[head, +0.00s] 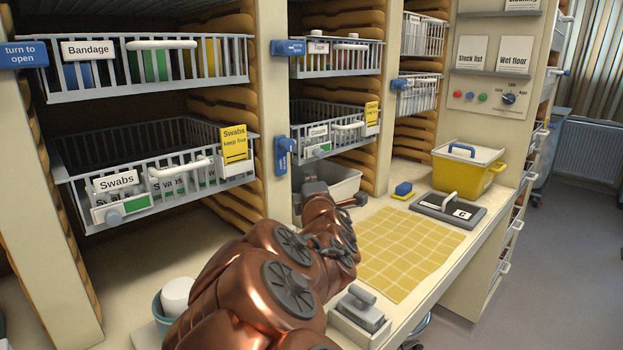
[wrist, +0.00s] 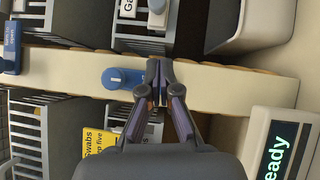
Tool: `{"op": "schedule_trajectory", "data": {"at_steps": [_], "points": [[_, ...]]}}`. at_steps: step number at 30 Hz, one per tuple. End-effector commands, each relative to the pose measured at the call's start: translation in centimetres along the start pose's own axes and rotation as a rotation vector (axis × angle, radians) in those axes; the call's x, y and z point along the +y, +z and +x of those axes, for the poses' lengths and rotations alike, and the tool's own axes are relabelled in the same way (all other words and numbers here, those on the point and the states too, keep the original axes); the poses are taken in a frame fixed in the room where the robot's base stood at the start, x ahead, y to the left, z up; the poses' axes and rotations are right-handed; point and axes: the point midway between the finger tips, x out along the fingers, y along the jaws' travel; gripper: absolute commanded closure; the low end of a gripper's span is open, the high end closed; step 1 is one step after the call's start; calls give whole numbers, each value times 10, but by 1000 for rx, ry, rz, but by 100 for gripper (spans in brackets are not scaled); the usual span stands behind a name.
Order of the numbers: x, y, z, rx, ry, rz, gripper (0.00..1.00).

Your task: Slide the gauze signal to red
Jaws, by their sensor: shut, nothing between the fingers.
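The gauze basket hangs on the middle shelf in the head view, with a white Gauze label (head: 318,131). Its signal (head: 322,149) sits low on the basket front and shows green beside a grey knob. In the wrist view part of the Gauze label (wrist: 128,9) and a pale knob (wrist: 157,10) show at the top edge; the signal's colour is not clear there. My gripper (wrist: 157,82) is shut and empty, in front of the cream post, apart from the signal. In the head view my arm hides part of the area below the basket.
A blue turn latch (wrist: 122,78) on the post (wrist: 225,84) is close beside my fingers. The Swabs basket (head: 165,180) is left of the post. A grey bin (head: 340,184) stands below the gauze basket. A yellow gridded mat (head: 405,245) lies clear on the counter.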

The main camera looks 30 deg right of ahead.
Motion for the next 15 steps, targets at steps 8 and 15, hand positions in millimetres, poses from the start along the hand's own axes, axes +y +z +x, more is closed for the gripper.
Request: {"op": "schedule_trajectory", "data": {"at_steps": [8, 15], "points": [[1, 1, 37, 0, 2, 2, 100], [2, 8, 66, -2, 1, 3, 100]]}}
